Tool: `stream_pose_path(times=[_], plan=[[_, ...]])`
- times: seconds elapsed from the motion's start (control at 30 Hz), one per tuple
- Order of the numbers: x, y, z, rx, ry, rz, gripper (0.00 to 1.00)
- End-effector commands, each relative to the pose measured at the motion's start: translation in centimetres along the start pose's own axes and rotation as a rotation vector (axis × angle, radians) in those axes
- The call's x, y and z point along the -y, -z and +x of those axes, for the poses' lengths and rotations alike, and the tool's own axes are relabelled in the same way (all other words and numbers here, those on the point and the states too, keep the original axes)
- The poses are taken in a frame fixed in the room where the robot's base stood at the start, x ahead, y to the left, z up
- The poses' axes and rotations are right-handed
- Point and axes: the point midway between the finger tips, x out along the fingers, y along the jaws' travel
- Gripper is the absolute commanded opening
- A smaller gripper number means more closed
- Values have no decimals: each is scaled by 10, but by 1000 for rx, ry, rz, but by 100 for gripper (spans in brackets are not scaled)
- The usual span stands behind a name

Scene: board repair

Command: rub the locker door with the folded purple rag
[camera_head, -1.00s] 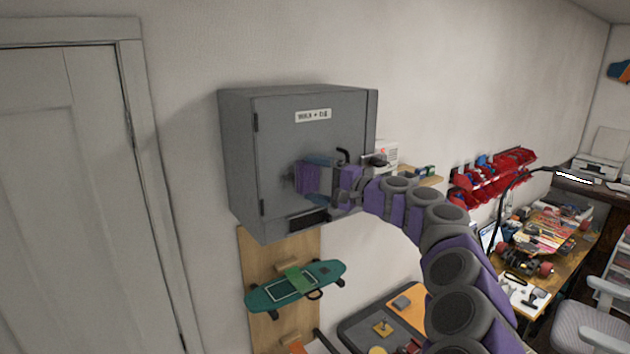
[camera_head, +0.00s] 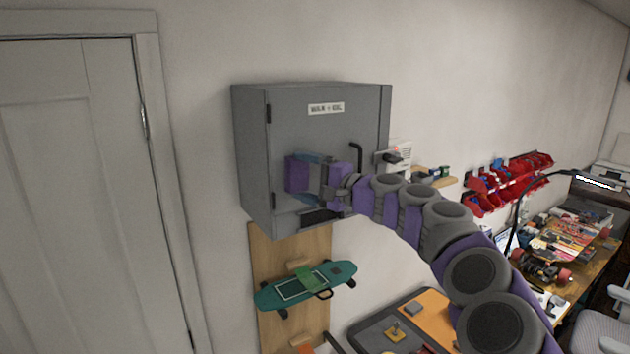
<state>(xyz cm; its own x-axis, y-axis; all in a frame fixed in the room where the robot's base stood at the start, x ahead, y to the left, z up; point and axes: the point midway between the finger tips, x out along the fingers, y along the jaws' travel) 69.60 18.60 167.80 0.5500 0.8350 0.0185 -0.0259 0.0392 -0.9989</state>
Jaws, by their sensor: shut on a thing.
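The grey locker (camera_head: 254,160) hangs on the wall, and its door (camera_head: 325,135) is shut, with a white label (camera_head: 326,108) near the top and a dark handle at the right. My gripper (camera_head: 312,176) is in front of the lower middle of the door, reaching in from the right. It is shut on the folded purple rag (camera_head: 296,174), which stands out at its left end, at or very close to the door. I cannot tell whether the rag touches it. Bluish patches show above and below the rag; what they are is unclear. My wrist hides part of the door's lower right.
Below the locker, a green skateboard (camera_head: 306,286) hangs on a wooden panel (camera_head: 266,252). A small shelf (camera_head: 436,180) with boxes is right of the locker. Red bins (camera_head: 508,182) and a cluttered workbench (camera_head: 590,266) lie farther right. A white door (camera_head: 70,200) is at the left.

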Motion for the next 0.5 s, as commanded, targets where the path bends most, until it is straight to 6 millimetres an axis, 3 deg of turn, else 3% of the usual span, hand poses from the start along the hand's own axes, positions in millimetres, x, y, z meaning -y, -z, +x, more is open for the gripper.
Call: stream_pose_path(times=[0.23,0.5], plan=[[0,-9,4,0,-1,0,65],[3,-1,-1,-2,-1,1,65]])
